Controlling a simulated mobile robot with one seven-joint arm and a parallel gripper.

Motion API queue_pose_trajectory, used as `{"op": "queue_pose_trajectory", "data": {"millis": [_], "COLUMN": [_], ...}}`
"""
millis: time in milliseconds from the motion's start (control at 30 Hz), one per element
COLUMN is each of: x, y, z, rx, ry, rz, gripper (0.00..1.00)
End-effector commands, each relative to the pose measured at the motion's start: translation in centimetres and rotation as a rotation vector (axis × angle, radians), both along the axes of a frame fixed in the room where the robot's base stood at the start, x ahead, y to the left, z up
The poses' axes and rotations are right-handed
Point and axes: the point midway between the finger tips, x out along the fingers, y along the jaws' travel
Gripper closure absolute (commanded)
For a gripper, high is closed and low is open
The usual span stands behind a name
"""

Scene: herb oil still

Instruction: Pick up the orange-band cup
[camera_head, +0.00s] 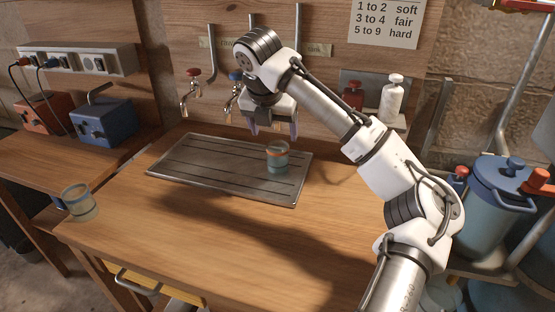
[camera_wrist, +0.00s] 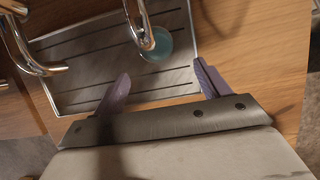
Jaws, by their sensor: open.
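The orange-band cup (camera_head: 277,158) is a clear, bluish cup with an orange band near its rim. It stands upright on the right part of the metal drip tray (camera_head: 178,172). My gripper (camera_head: 273,126) is open and empty, above and just behind the cup in the head view. In the wrist view the gripper (camera_wrist: 158,88) has its fingers spread wide. There the cup (camera_wrist: 158,52) is beyond the fingertips, partly hidden by a metal tap spout (camera_wrist: 143,30).
A second cup (camera_head: 78,202) stands at the table's left edge. Taps (camera_head: 192,90) project from the wooden back panel near my gripper. A white bottle (camera_head: 392,98) is on a shelf at right. The front of the table (camera_head: 190,235) is clear.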

Motion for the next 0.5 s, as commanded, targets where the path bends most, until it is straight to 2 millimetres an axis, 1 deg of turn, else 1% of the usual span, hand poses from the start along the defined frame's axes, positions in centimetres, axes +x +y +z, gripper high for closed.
{"op": "queue_pose_trajectory", "data": {"millis": [33, 100, 200, 367, 500], "x": [0.3, 0.7, 1.1, 1.5, 2.3], "y": [-0.2, -0.3, -0.4, -0.4, -0.3], "z": [-0.9, -1.8, -2.7, -3.6, -5.5], "rx": [0.0, 0.0, 0.001, 0.0, 0.0], "ry": [0.002, 0.001, 0.0, 0.0, 0.001], "rz": [-0.001, -0.002, -0.002, -0.002, -0.002], "gripper": [0.25, 0.25, 0.25, 0.25, 0.25]}}
